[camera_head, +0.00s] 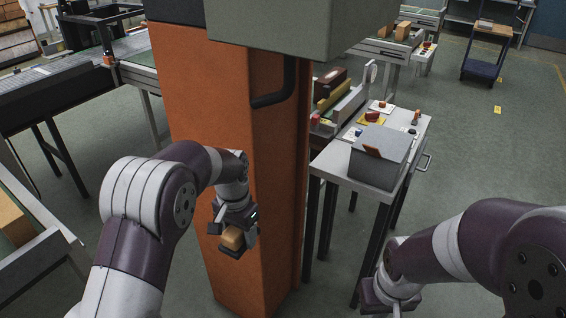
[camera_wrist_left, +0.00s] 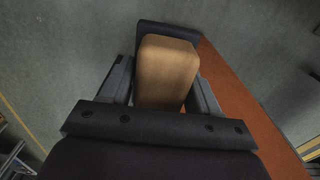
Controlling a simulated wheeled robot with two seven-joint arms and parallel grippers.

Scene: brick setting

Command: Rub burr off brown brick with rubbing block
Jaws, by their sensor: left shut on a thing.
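My left gripper (camera_head: 238,228) is shut on a tan block with a dark slab along one side, which looks like the rubbing block (camera_head: 232,239). It is held in the air in front of the orange column. In the left wrist view the rubbing block (camera_wrist_left: 166,72) sits between the two fingers.
An orange column (camera_head: 225,150) with a black handle stands close ahead. The side table (camera_head: 402,160) right of it bears a grey box (camera_head: 380,160), a red item on a yellow card (camera_head: 372,117) and small parts. Conveyors stand at left.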

